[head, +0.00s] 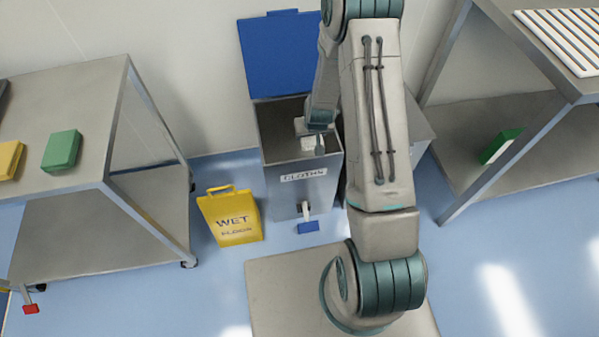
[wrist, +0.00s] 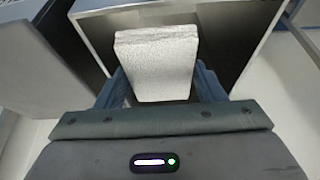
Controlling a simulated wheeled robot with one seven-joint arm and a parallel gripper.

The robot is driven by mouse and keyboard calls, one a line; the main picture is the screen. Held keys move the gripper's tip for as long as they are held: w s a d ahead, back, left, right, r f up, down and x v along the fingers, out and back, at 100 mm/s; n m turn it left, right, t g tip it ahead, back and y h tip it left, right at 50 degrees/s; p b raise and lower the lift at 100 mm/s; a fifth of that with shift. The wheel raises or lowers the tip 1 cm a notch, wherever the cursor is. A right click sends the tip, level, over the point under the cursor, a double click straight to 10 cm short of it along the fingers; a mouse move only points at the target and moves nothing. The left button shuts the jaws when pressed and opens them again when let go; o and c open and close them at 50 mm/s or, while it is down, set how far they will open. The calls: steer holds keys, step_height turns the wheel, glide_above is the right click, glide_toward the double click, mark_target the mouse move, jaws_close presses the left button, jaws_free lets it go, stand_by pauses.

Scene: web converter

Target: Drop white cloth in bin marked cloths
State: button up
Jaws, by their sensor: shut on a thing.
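The white cloth (wrist: 158,65) is a folded, textured block held between the two fingers of my gripper (wrist: 160,88) in the wrist view. In the head view the cloth (head: 312,143) shows pale at the mouth of the bin, partly hidden by my gripper (head: 318,143). The grey metal bin (head: 292,198) is labelled CLOTHS and its blue lid (head: 278,55) stands open against the wall. My gripper is shut on the cloth over the bin's opening. In the wrist view the bin's rim (wrist: 130,6) surrounds the space beyond the cloth. I cannot tell the cloth's exact height against the rim.
A yellow wet-floor sign (head: 231,217) stands left of the bin. A steel table (head: 95,105) with green and yellow blocks is at left. Another steel bench (head: 480,100) is at right. Another grey bin (head: 416,130) is partly hidden behind my arm.

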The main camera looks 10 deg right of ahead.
steer(key=w+a+b, duration=0.2)
steer(key=w+b, duration=0.8)
steer(key=b, duration=0.1)
step_height(320, 180, down, 6)
steer(key=b, duration=0.4)
steer(key=shift+d+f, duration=0.25)
steer(key=o, duration=1)
steer(key=shift+o, duration=0.2)
steer(key=shift+r, duration=0.1)
steer(key=p+v, duration=0.3)
steer(key=v, duration=1)
steer(key=shift+s+r+p, duration=0.15)
steer(key=shift+r+p, duration=0.15)
